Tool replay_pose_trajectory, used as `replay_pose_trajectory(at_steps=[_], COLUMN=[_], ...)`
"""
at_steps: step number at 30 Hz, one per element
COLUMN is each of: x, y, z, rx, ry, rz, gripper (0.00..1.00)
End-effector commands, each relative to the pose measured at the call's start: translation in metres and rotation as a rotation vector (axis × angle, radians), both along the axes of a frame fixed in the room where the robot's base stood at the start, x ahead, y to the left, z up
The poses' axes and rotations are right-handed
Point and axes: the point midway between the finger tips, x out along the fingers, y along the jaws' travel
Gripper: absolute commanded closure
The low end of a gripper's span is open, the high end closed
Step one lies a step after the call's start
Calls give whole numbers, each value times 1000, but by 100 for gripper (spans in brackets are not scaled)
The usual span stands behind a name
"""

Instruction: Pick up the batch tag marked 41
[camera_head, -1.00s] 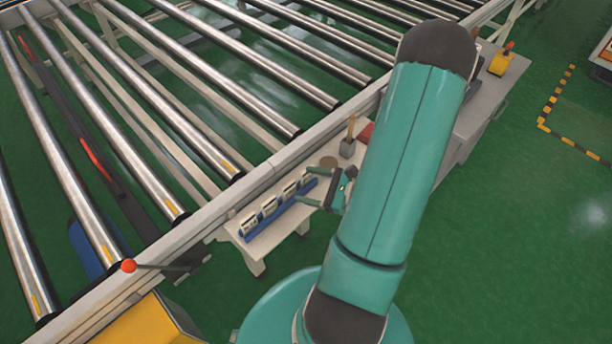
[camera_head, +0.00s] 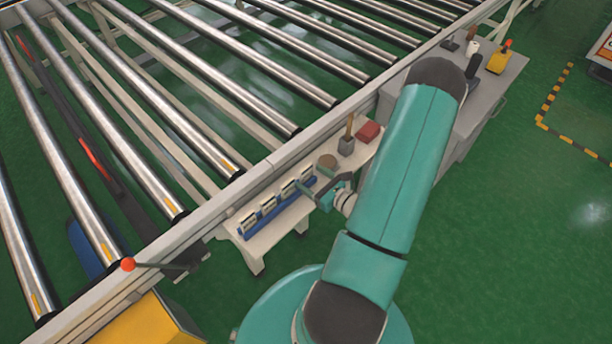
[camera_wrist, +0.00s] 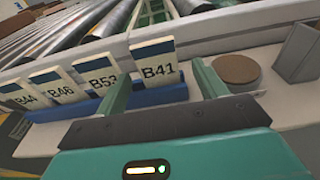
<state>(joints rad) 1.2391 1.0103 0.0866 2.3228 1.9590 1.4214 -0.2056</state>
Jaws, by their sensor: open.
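The batch tag marked B41 (camera_wrist: 156,70) is a cream card with a dark blue top band. It stands upright in a blue rack (camera_wrist: 165,96), at the right end of a row, in the wrist view. My gripper (camera_wrist: 162,85) is open, with one green finger on each side of the B41 tag; the left finger lies between it and the B53 tag (camera_wrist: 102,72). I cannot tell whether the fingers touch the tag. In the head view my gripper (camera_head: 312,192) is at the right end of the blue rack (camera_head: 270,215).
Tags B46 (camera_wrist: 58,84) and B44 (camera_wrist: 20,97) stand further left. A round brown disc (camera_wrist: 236,69) and a grey block (camera_wrist: 299,52) are right of the rack. A roller conveyor (camera_head: 200,75) runs behind the shelf. A red box (camera_head: 368,131) lies farther along.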

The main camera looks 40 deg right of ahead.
Motion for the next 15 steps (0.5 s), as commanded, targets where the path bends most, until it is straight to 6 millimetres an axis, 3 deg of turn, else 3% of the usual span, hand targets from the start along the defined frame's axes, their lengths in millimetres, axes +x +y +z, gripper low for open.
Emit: replay_pose_trajectory(at_steps=[9, 15], x=[44, 53], y=[3, 3], z=[-4, -5], rx=[-1, -2], ry=[0, -1], rz=[3, 3], gripper=[29, 29])
